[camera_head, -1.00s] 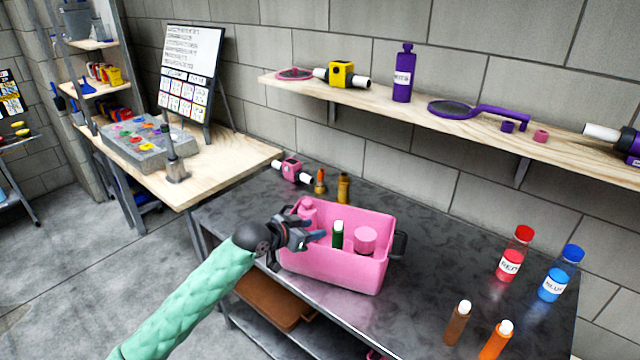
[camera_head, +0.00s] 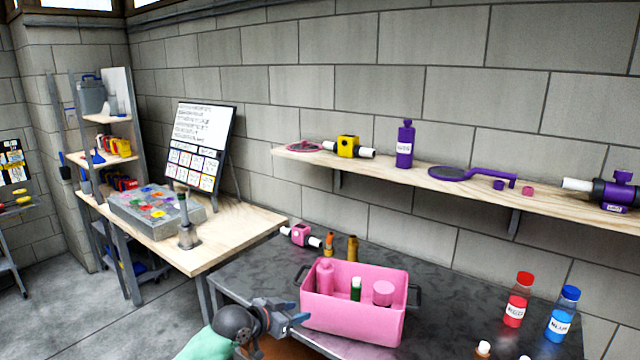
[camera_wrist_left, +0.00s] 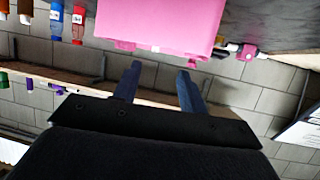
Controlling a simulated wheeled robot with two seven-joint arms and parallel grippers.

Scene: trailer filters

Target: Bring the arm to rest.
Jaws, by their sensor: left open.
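My left gripper (camera_head: 292,320) is open and empty. It is at the near left side of the pink bin (camera_head: 352,322), outside it and low in the head view. In the left wrist view my two blue fingertips (camera_wrist_left: 159,72) are spread with nothing between them. The pink bin (camera_wrist_left: 160,22) shows at the top of that view, past the fingertips. My left arm's green sleeve shows at the bottom edge of the head view. My right gripper is not in view.
The bin stands on a dark table (camera_head: 240,283) and holds a pink bottle (camera_head: 325,277), a green bottle (camera_head: 356,289) and a pink round piece (camera_head: 383,293). Red (camera_head: 517,300) and blue bottles (camera_head: 563,314) stand at right. A wooden shelf (camera_head: 400,175) is above.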

